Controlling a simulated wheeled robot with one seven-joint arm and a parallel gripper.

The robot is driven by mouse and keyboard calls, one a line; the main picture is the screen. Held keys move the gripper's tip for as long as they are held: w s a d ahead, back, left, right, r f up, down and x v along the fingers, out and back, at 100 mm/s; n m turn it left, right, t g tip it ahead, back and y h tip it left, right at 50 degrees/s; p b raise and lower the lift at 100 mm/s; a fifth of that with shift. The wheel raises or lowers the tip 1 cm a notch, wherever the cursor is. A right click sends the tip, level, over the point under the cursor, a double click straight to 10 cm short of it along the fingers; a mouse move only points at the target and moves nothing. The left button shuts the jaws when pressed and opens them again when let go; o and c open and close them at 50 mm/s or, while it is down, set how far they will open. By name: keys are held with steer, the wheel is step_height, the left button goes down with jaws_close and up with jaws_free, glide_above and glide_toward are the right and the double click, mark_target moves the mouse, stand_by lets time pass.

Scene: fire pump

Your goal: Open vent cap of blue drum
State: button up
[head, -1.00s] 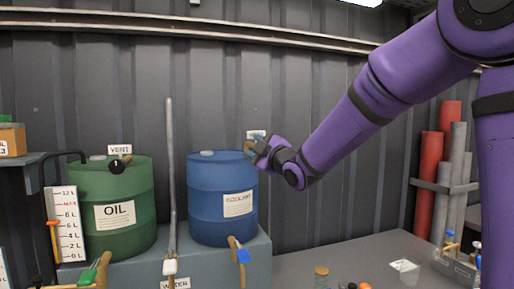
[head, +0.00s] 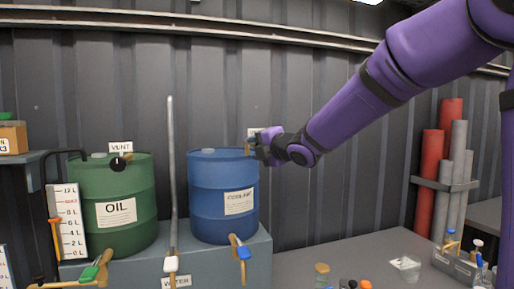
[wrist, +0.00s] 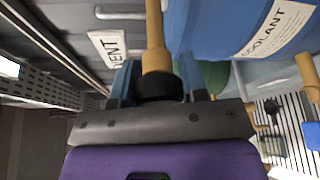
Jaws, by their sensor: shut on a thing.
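The blue drum (head: 222,200), labelled COOLANT, stands upright on a grey stand. Its round top bung shows in the head view, and part of its side shows in the wrist view (wrist: 210,30). My gripper (head: 258,149) is at the drum's upper right edge. In the wrist view, my gripper (wrist: 158,88) is shut on the black vent cap (wrist: 160,87) at the end of a brass pipe (wrist: 154,40), a finger on each side. The fingers largely hide the cap in the head view.
A green OIL drum (head: 115,205) with its own black vent cap (head: 118,164) stands left. A grey vertical pipe (head: 172,180) rises between the drums. A ribbed metal wall is close behind. The bench (head: 340,262) at right has small items along its front.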

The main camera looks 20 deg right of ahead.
steer(key=shift+f+n, duration=0.15)
steer(key=shift+n, duration=0.25)
stand_by(0.3)
steer(key=o, duration=0.9)
steer(key=shift+o, duration=0.2)
steer(key=v, duration=1)
steer(key=shift+s+r, duration=0.25)
steer(key=shift+s, duration=0.15)
steer(key=shift+d, duration=0.1)
